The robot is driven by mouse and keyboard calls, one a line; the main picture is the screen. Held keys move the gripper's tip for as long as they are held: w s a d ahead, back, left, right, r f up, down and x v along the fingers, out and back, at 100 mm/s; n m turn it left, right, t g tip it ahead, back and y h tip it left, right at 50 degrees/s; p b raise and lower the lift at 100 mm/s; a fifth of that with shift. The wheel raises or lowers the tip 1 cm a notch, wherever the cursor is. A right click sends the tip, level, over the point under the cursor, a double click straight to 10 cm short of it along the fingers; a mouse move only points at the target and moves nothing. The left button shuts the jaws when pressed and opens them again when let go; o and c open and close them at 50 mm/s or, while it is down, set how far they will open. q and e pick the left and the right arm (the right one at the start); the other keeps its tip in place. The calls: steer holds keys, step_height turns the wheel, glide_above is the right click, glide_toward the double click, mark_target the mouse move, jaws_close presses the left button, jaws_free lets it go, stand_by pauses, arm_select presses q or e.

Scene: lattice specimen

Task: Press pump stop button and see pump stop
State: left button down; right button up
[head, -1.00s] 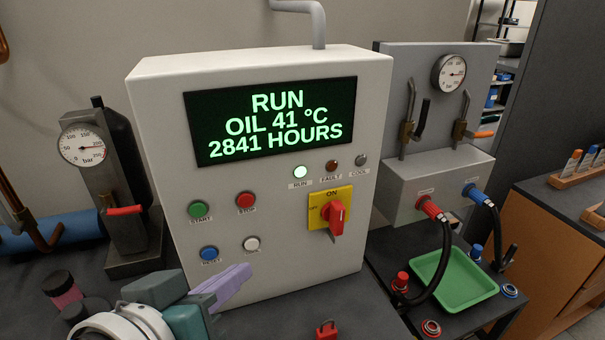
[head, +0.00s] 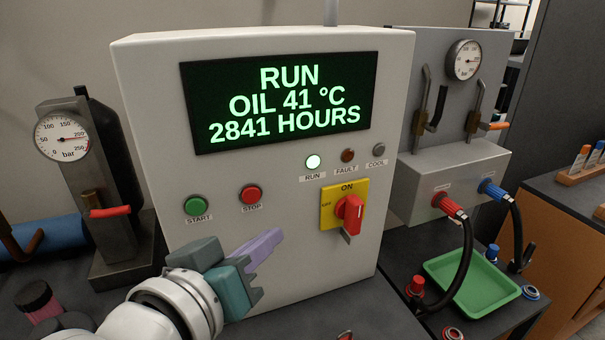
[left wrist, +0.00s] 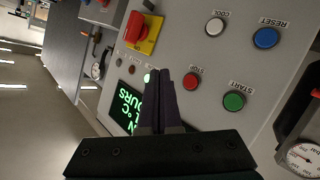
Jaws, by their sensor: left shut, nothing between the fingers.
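The red STOP button (head: 251,194) is on the front of the pale control box (head: 280,270), right of the green START button (head: 196,206). The display (head: 282,105) reads RUN, OIL 41 °C, 2841 HOURS, and the RUN lamp (head: 313,162) is lit. My left gripper (head: 272,242) is shut and empty, below and slightly right of STOP in the head view. In the left wrist view, its fingertips (left wrist: 163,76) appear beside the STOP button (left wrist: 192,81); whether they touch the panel is unclear. My right gripper is out of view.
The yellow-backed red rotary switch (head: 348,212) sticks out right of STOP. My left gripper hides the lower buttons in the head view; blue RESET (left wrist: 266,38) shows in the wrist view.

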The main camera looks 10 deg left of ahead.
mark_target(251, 195)
arm_select(q)
steer(key=w+a+b, duration=0.2)
steer(key=w+a, duration=0.1)
steer(key=w, duration=0.2)
steer(key=shift+w+a, duration=0.2)
steer(key=shift+a, duration=0.2)
stand_by(1.8)
steer(key=shift+w+a, duration=0.2)
steer(key=shift+w, duration=0.15)
steer(key=shift+w+a, duration=0.2)
steer(key=shift+w, duration=0.1)
stand_by(0.6)
steer(key=shift+s+d+p, duration=0.4)
steer(key=shift+s+d, duration=0.05)
steer(key=shift+s, duration=0.2)
stand_by(0.3)
